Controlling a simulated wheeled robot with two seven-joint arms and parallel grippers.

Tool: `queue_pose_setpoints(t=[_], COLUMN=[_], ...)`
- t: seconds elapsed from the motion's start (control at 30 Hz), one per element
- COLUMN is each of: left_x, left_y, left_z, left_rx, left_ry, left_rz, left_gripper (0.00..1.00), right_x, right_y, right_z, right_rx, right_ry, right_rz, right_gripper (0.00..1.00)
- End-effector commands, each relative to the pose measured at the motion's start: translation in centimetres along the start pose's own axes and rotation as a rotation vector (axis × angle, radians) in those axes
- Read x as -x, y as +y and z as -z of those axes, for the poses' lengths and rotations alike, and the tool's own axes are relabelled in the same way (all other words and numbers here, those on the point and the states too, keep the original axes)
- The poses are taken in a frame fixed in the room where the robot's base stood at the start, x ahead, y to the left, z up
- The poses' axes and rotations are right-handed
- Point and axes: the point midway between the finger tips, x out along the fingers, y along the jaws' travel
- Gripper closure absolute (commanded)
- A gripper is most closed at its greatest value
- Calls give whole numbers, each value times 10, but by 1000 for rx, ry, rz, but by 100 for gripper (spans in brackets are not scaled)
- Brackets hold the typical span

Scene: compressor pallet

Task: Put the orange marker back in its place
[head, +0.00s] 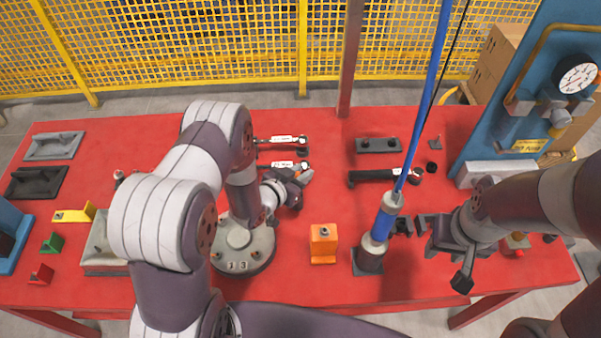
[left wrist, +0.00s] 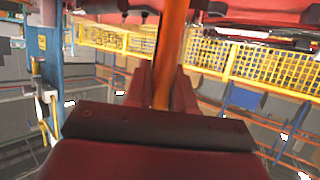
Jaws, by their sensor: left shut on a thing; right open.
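My left gripper (head: 294,186) is above the middle of the red table, behind the grey round base marked 13. In the left wrist view a long orange bar, which looks like the orange marker (left wrist: 172,45), stands between the fingers of my left gripper (left wrist: 162,92), which is shut on it. In the head view I cannot make out the marker; the gripper and arm cover that spot. An orange block (head: 323,244) with a dark spot on its face stands on the table, apart from the gripper. My right gripper (head: 445,252) is open and empty at the right.
A blue rod (head: 384,224) in a grey base stands between the grippers. Black tools (head: 372,177) and a dark grey bar (head: 378,145) lie behind. A blue gauge panel (head: 530,80) is at the right. Yellow (head: 72,215), green (head: 53,243) and red (head: 41,275) pieces lie left.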

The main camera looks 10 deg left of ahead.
Motion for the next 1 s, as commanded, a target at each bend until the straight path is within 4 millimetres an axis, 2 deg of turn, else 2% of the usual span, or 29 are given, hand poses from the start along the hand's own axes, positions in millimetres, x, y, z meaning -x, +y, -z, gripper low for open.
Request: queue_pose_setpoints(t=[0.63,0.67,0.73,0.77,1.0], left_x=[-5,-5,-5,-5,-5], left_y=[0,0,0,0,0], left_z=[-13,-13,-12,-12,-12], left_rx=[0,0,0,0,0], left_ry=[0,0,0,0,0], left_rz=[0,0,0,0,0], left_gripper=[98,73,51,47,47], right_x=[-12,-12,-11,-11,-11], right_y=[0,0,0,0,0], right_z=[-2,-1,-1,-1,-1], right_rx=[0,0,0,0,0], right_ry=[0,0,0,0,0], right_rz=[0,0,0,0,0], right_gripper=[57,57,57,57,57])
